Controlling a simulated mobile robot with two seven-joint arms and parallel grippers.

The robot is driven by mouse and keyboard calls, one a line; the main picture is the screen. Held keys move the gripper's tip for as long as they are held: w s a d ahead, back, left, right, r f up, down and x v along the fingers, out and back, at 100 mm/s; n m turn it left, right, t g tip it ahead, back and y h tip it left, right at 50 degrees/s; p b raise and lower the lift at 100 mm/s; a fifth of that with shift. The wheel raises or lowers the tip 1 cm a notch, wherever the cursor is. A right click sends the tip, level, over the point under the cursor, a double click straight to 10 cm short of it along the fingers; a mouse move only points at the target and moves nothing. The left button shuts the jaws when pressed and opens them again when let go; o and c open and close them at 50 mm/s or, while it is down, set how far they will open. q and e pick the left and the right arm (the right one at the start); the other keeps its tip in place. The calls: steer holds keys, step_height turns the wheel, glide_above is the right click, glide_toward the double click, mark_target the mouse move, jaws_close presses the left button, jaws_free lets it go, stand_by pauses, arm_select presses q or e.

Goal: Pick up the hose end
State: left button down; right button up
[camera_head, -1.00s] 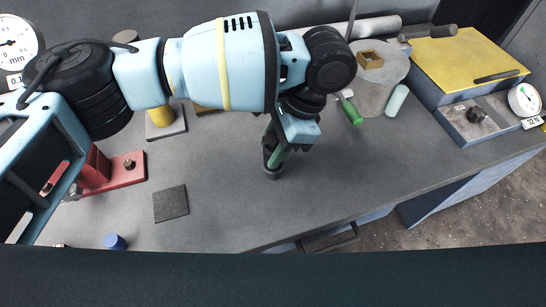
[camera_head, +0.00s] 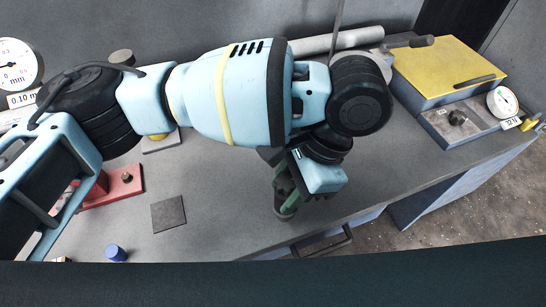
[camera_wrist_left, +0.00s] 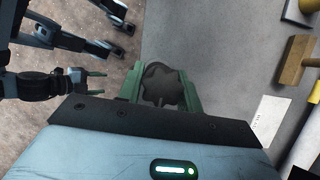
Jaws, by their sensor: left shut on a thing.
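My left gripper (camera_head: 286,197) is over the grey bench top near its front edge, pointing down.
A dark square pad (camera_head: 169,214) and a blue cap (camera_head: 115,253) lie on the bench to the left. A red bracket (camera_head: 125,180) stands behind them. A yellow-topped box (camera_head: 440,68) and a dial gauge (camera_head: 503,102) are at the right. The bench front between pad and gripper is clear.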

arm_select(q)
steer(key=shift+s+d+r, duration=0.1)
steer(key=shift+s+d, duration=0.2)
steer(key=shift+s, duration=0.6)
steer(key=shift+s+d+r, duration=0.1)
steer(key=shift+s+d, duration=0.15)
steer(key=shift+s, duration=0.6)
steer(key=shift+s+d+r, duration=0.1)
steer(key=shift+s+d, duration=0.2)
steer(key=shift+s, duration=0.6)
